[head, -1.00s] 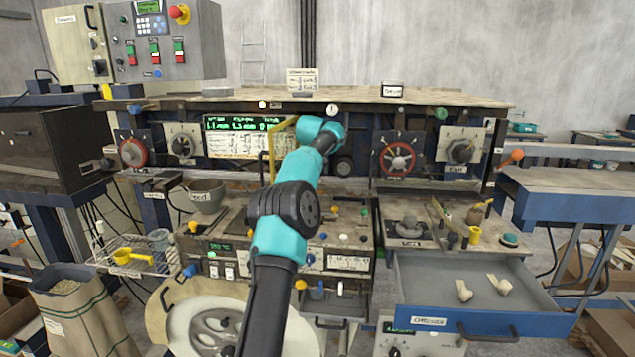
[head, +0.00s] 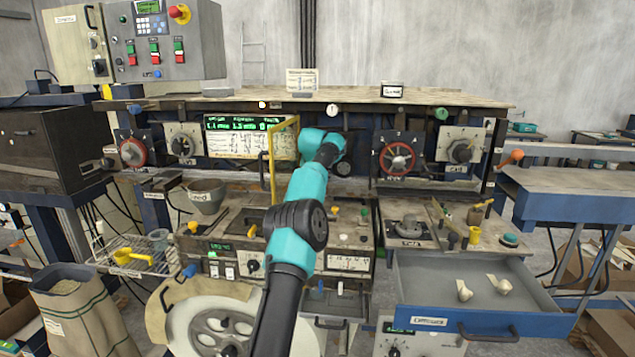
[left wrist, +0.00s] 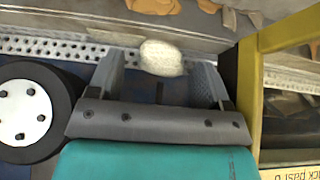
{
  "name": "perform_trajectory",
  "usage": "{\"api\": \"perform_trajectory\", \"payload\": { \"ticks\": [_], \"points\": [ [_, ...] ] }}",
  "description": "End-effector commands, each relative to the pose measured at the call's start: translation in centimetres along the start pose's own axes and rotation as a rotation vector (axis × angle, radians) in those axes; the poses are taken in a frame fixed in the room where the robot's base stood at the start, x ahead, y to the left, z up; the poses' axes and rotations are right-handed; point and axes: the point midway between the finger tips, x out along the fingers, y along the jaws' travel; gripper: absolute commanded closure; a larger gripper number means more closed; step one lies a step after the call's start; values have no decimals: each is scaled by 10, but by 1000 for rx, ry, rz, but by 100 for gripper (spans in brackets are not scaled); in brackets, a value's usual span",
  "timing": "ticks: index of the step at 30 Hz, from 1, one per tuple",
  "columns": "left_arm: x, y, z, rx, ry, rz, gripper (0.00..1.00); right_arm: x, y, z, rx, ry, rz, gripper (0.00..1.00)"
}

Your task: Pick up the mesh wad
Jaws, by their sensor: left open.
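The mesh wad (left wrist: 160,58), a small pale rounded lump, shows in the left wrist view at the upper middle. It lies between the fingertips of my left gripper (left wrist: 157,78), which is open with one grey finger on each side of it. A gap shows between the wad and the right finger; I cannot tell whether the left finger touches it. In the head view my teal and black left arm reaches into the machine under the top shelf, and its links hide the gripper and the wad. My right gripper is in neither view.
A yellow frame (left wrist: 250,95) stands close to the right of the gripper; it also shows in the head view (head: 272,170). A black wheel (left wrist: 35,112) with a pale hub is close on the left. An open drawer (head: 420,275) juts out at the right with two pale pieces inside.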

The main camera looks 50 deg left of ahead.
Motion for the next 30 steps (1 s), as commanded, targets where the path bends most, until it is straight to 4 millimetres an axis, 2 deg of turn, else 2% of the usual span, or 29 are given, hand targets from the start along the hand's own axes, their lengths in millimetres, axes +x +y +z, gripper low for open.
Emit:
{"api": "perform_trajectory", "payload": {
  "ticks": [14, 30],
  "points": [
    [0, 0, 0, 0, 0, 0, 28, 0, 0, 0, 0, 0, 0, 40],
    [0, 0, 0, 0, 0, 0, 79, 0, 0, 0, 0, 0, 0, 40]
  ]
}}
